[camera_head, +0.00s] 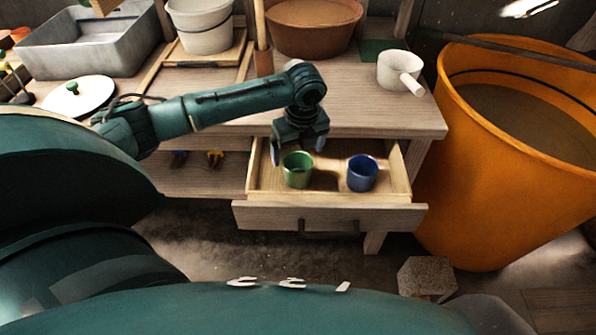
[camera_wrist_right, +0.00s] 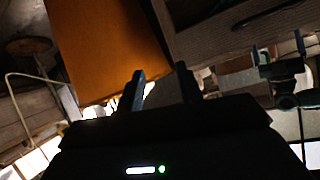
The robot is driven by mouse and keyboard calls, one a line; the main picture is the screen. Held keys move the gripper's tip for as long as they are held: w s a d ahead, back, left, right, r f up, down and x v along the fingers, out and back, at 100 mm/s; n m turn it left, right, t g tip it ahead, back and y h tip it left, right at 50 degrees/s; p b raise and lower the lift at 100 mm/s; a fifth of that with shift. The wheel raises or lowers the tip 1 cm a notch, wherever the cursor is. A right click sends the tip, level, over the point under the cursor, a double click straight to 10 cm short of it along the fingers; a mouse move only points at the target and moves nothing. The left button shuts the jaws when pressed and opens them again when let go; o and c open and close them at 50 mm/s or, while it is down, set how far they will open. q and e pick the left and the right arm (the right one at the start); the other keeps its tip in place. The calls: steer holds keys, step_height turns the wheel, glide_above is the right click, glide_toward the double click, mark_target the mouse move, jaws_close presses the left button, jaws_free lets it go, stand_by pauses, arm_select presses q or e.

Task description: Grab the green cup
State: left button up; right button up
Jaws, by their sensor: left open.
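The green cup (camera_head: 297,170) stands upright in the left part of an open wooden drawer (camera_head: 330,215). A blue cup (camera_head: 362,173) stands to its right in the same drawer. My left gripper (camera_head: 298,150) points down just above and behind the green cup, its fingers apart. One finger shows to the left of the cup's rim and the other near its back right; I cannot tell whether they touch it. My right gripper (camera_wrist_right: 160,88) shows in the right wrist view with its two fingers apart and nothing seen between them.
The workbench top (camera_head: 390,118) lies just above the drawer. It holds a white mug (camera_head: 398,70), a terracotta pot (camera_head: 312,28), a white bucket (camera_head: 203,24) and a grey basin (camera_head: 88,42). A large orange bin (camera_head: 480,190) stands close on the right. A stone block (camera_head: 427,277) lies on the floor.

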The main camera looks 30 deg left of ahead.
mark_target(298, 168)
arm_select(q)
steer(key=f, duration=0.2)
steer(key=f+b, duration=0.1)
steer(key=f, duration=0.2)
steer(key=w+a+f, duration=0.1)
steer(key=f, duration=0.2)
steer(key=shift+w+f, duration=0.1)
steer(key=shift+f, duration=0.1)
steer(key=shift+c, duration=0.6)
steer(key=c, duration=1)
